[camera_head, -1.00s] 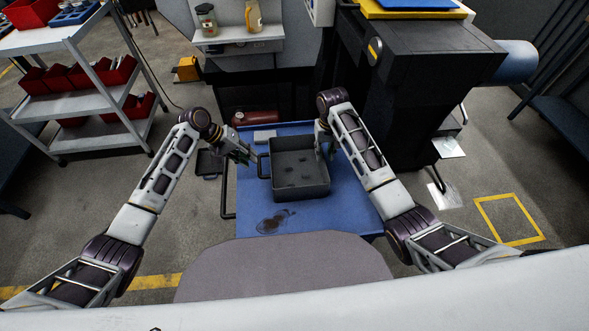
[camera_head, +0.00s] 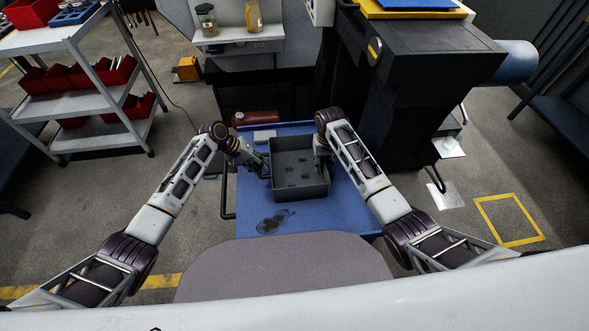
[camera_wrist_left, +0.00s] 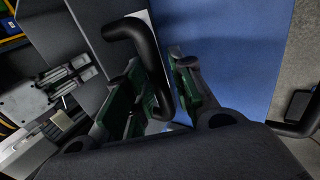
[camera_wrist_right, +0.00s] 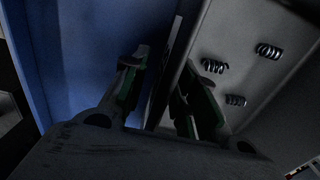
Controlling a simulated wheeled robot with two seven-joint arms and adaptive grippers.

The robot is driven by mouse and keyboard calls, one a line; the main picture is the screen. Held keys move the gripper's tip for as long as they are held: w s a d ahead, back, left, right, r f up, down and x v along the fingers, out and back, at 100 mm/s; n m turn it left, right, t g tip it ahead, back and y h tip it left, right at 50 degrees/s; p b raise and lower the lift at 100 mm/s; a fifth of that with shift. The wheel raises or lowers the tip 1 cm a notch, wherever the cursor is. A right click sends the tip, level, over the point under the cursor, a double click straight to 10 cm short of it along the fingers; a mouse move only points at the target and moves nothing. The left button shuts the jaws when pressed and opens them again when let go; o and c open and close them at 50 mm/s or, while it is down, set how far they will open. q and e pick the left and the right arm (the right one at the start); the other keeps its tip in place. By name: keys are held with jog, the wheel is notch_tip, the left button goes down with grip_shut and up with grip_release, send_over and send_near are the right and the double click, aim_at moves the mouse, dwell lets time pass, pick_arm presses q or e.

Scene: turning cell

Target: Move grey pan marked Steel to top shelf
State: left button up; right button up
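A grey, open pan (camera_head: 303,192) sits on the blue table (camera_head: 335,215); no marking on it is readable. Several coiled metal chips (camera_wrist_right: 236,100) lie inside. My left gripper (camera_head: 265,168) is at the pan's left side. In the left wrist view its green-padded fingers (camera_wrist_left: 160,95) stand apart around a dark bent handle (camera_wrist_left: 148,50). My right gripper (camera_head: 321,155) is at the pan's right side. In the right wrist view its fingers (camera_wrist_right: 162,95) stand on either side of the pan's edge, with a gap showing. Firm contact cannot be seen on either side.
A white three-tier cart (camera_head: 100,140) with red bins stands at the left; its top shelf (camera_head: 42,42) holds a blue tray (camera_head: 75,14). A small wall shelf (camera_head: 240,36) holds jars. A dark machine (camera_head: 410,90) stands close on the right. A red cylinder (camera_head: 256,117) lies behind the table.

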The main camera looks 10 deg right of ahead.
pick_arm(q)
grip_shut()
pick_arm(e)
grip_shut()
pick_arm(q)
jog(key=shift+r, duration=0.25)
pick_arm(e)
jog(key=shift+r, duration=0.25)
